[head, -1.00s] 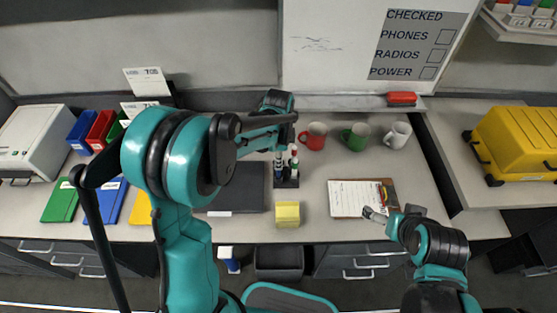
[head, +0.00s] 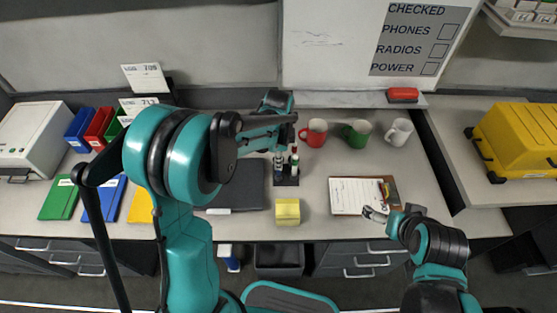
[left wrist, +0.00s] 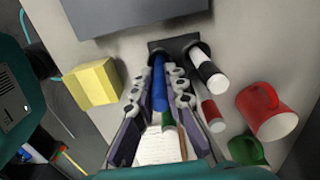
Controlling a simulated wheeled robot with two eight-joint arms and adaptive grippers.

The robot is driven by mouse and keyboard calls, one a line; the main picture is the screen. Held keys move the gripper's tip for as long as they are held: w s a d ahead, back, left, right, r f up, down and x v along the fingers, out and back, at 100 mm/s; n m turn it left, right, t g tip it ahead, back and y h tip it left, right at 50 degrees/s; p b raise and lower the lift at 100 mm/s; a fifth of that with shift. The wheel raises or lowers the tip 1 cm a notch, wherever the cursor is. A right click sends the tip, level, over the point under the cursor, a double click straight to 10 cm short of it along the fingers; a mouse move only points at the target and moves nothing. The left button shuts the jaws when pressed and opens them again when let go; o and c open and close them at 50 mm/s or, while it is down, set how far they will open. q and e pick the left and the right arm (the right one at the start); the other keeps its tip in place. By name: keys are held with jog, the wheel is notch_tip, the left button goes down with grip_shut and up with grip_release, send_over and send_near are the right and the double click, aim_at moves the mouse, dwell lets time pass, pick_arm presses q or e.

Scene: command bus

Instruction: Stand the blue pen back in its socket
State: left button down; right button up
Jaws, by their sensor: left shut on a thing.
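The blue pen (left wrist: 159,88) is between the two fingers of my left gripper (left wrist: 163,90) in the left wrist view, which are shut on it. Its far end meets the dark pen holder (left wrist: 171,45); whether it is inside a socket or just over it I cannot tell. In the head view the holder (head: 287,181) stands on the desk below my left gripper (head: 281,132). A black-and-white pen (left wrist: 207,68), a red-and-white pen (left wrist: 212,111) and a green pen (left wrist: 169,122) are close by. My right gripper (head: 376,213) is by the clipboard; its fingers are too small to read.
A yellow note block (head: 287,211) stands in front of the holder, and a dark laptop-like slab (head: 238,196) lies left of it. Red (head: 314,133), green (head: 357,133) and white (head: 398,133) mugs stand behind right. The clipboard (head: 358,196) lies right, with bare desk between.

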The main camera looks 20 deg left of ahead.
pick_arm(q)
jog(key=c, duration=1.5)
grip_release()
notch_tip(320, 180, up, 12)
jog(key=shift+r, duration=0.1)
jog(key=s+a+n+t, duration=0.1)
jog(key=s+n+t, duration=0.1)
jog(key=s+n, duration=0.3)
jog(key=s+n+t, duration=0.2)
jog(key=s+n, duration=0.3)
jog(key=s, duration=0.1)
jog(key=s+a+n+t, duration=0.1)
jog(key=s+n+t, duration=0.2)
jog(key=s, duration=0.3)
jog(key=shift+a+r+n, duration=0.1)
jog(key=shift+a+n, duration=0.25)
jog(key=shift+n, duration=0.55)
